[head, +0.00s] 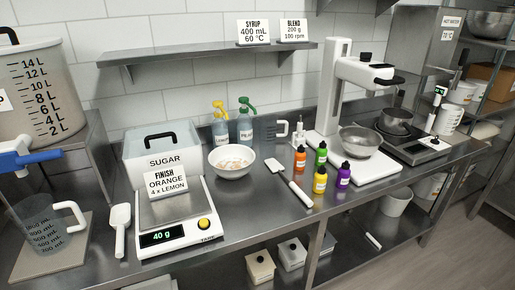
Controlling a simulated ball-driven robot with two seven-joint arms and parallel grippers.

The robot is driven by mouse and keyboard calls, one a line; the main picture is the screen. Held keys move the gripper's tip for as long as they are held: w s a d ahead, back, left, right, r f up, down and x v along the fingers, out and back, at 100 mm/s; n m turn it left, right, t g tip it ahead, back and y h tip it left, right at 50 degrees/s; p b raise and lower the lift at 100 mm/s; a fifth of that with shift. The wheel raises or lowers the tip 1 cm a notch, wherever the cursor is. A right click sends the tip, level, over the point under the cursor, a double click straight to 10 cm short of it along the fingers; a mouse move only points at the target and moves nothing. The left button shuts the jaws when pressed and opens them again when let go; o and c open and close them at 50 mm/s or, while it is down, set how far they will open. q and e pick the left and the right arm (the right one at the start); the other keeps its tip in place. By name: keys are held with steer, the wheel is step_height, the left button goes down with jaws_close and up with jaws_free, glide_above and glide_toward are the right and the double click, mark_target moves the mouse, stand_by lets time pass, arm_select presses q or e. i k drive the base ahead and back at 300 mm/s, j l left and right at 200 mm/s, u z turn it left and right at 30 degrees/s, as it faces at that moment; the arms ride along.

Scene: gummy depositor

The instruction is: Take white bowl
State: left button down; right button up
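The white bowl (233,173) stands upright on the steel counter, left of the picture's middle. It holds a pale, pinkish-white content. It stands just right of the sugar container (161,151) and in front of two pump bottles (220,130). Neither of my grippers shows in the head view.
A scale (176,232) reading 40 g is left of the bowl, with a scoop (120,230) beside it. A stand mixer (340,95) with a steel bowl (360,146) is further right. Counter in front of the bowl is clear.

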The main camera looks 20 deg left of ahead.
mark_target(233, 162)
steer(key=i+l+u, duration=0.2)
steer(key=u, duration=0.15)
steer(key=i+l+u, duration=0.15)
steer(key=u, duration=0.2)
steer(key=i+l+u, duration=0.1)
steer(key=l+u, duration=0.25)
